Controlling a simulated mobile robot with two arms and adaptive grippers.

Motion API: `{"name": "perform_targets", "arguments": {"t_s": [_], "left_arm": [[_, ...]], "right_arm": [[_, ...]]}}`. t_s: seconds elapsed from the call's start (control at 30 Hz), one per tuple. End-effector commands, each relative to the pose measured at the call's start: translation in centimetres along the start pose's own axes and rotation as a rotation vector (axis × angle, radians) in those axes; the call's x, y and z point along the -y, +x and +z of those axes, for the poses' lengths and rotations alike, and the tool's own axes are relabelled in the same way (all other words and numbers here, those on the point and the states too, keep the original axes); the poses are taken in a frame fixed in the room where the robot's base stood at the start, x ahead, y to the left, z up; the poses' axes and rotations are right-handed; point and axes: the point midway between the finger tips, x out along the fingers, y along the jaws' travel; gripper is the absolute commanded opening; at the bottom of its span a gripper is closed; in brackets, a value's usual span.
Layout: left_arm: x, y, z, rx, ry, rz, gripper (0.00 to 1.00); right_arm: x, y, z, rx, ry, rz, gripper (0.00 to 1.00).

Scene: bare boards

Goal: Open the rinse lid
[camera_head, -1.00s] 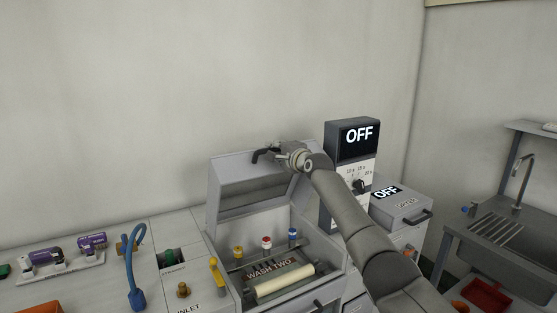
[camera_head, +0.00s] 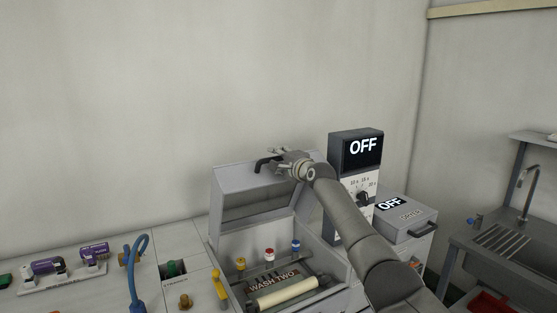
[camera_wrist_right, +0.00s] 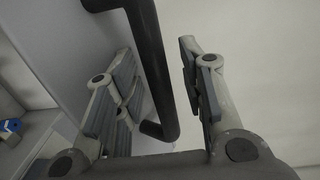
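The lid (camera_head: 235,179) is a light grey hinged cover at the back of an open grey box, raised to near upright. Its dark bar handle (camera_head: 264,165) is at the top edge. My right gripper (camera_head: 279,155) is beside this handle. In the right wrist view, the fingers of my right gripper (camera_wrist_right: 160,90) are spread apart, with the dark handle (camera_wrist_right: 150,65) running between them. A gap shows between the bar and the right-hand finger; contact on the other side is unclear. My left gripper is not in view.
The open box holds a pale roller (camera_head: 286,293), a "WASH TWO" label and small coloured knobs. A control box reading OFF (camera_head: 357,152) and a dryer (camera_head: 409,217) stand to the right. A blue hose (camera_head: 138,265) and purple cartridges (camera_head: 94,251) are at left. A sink (camera_head: 505,240) is far right.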

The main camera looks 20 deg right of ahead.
Motion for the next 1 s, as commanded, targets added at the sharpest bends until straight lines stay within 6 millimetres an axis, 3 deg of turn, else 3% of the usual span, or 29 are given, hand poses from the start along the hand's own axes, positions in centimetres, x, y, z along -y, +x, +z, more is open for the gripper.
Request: {"name": "perform_targets", "arguments": {"t_s": [0.37, 1.0], "left_arm": [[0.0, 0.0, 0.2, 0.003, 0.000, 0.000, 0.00], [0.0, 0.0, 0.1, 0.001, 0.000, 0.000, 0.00]], "right_arm": [[-0.1, -1.4, 0.0, 0.003, -0.002, -0.001, 0.37], [-0.1, -9.0, 0.0, 0.000, -0.001, -0.001, 0.37]]}}
